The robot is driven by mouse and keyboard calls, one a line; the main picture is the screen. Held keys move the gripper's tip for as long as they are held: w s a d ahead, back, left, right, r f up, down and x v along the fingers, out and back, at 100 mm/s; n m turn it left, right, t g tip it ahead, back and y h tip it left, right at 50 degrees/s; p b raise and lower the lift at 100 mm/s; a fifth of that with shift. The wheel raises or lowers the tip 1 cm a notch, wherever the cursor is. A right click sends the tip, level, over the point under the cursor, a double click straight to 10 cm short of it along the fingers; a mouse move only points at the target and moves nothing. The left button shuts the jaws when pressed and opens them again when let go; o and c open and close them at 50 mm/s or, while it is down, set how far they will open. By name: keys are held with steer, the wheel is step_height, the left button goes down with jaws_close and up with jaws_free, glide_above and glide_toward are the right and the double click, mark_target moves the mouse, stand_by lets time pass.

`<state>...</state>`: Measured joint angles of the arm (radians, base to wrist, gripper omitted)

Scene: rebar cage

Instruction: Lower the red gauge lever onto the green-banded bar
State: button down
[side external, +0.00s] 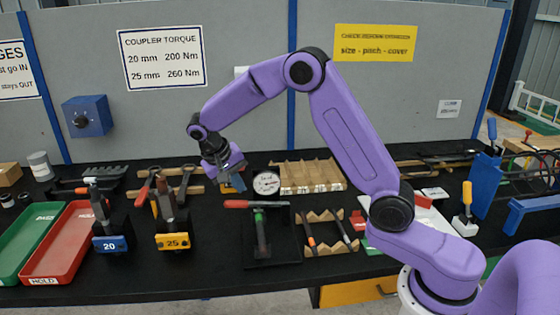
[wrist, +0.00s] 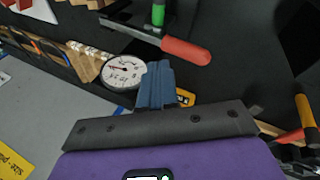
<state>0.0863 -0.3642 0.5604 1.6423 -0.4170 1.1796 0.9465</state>
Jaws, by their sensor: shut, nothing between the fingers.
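The red gauge lever (side external: 243,204) lies roughly level across the upper end of the green-banded bar (side external: 259,216), its red grip pointing left. I cannot tell whether the lever touches the bar. In the wrist view, the red grip (wrist: 187,50) and the green band (wrist: 158,14) show ahead of the fingers. A round white dial (side external: 266,183) stands behind them; it also shows in the wrist view (wrist: 123,70). My gripper (side external: 237,184) is shut and empty, above and behind the lever, apart from it. Its blue fingers (wrist: 159,72) are together.
Wooden racks (side external: 310,176) stand behind the gauge, and a notched wooden stand (side external: 325,232) with bars is to its right. A yellow-tagged 25 block (side external: 173,241) and a blue-tagged 20 block (side external: 110,244) stand left. Red tray (side external: 60,245) and green tray (side external: 25,240) are farther left.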

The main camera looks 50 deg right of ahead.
steer(key=shift+w+a+f, duration=0.25)
steer(key=shift+f, duration=0.25)
steer(key=shift+w+a+f, duration=0.25)
steer(key=shift+f, duration=0.25)
steer(key=shift+r, duration=0.1)
